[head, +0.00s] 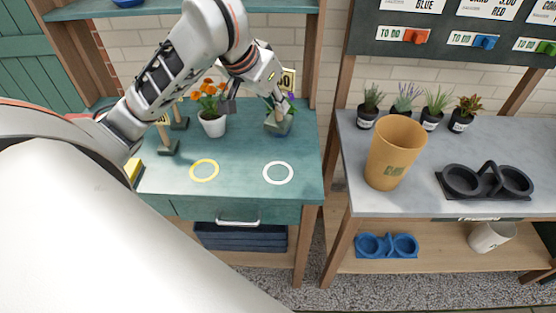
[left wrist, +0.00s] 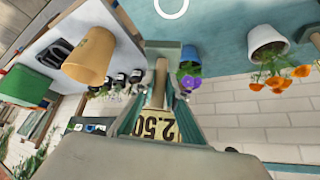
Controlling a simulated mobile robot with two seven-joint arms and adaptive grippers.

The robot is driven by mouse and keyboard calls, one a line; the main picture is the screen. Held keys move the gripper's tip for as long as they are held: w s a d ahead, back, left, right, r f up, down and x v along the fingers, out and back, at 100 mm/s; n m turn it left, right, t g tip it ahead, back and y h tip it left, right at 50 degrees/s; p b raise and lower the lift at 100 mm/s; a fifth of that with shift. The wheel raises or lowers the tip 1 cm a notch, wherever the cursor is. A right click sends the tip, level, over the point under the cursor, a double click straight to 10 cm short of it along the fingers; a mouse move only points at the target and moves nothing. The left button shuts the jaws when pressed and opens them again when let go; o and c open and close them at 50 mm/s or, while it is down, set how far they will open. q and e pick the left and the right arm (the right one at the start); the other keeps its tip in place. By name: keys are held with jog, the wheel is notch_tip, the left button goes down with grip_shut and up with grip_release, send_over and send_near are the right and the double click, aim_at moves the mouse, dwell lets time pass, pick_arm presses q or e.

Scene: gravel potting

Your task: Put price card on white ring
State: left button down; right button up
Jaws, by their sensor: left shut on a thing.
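My left gripper (head: 268,88) is shut on a price card (left wrist: 157,127), which reads 2.50 in the left wrist view. Its wooden post (left wrist: 160,82) leads to a grey-green base block. In the head view, part of the card (head: 287,79) shows behind the gripper, near the purple flower pot at the back of the green table. The white ring (head: 278,173) lies flat and empty on the table, nearer than the gripper; its edge also shows in the left wrist view (left wrist: 171,14). My right gripper is in neither view.
A yellow ring (head: 204,170) lies left of the white ring. An orange-flower pot (head: 212,126) and other card stands (head: 168,148) are further left. The grey bench (head: 420,195) on the right holds a tan pot (head: 395,153), small plants and a black holder (head: 485,182).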

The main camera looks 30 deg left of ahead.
aim_at(277, 119)
pick_arm(q)
notch_tip(277, 119, down, 4)
jog(key=shift+d+f, duration=0.1)
jog(key=shift+f, duration=0.15)
notch_tip(277, 119, down, 2)
jog(key=shift+s, duration=0.1)
jog(key=shift+f, duration=5.55)
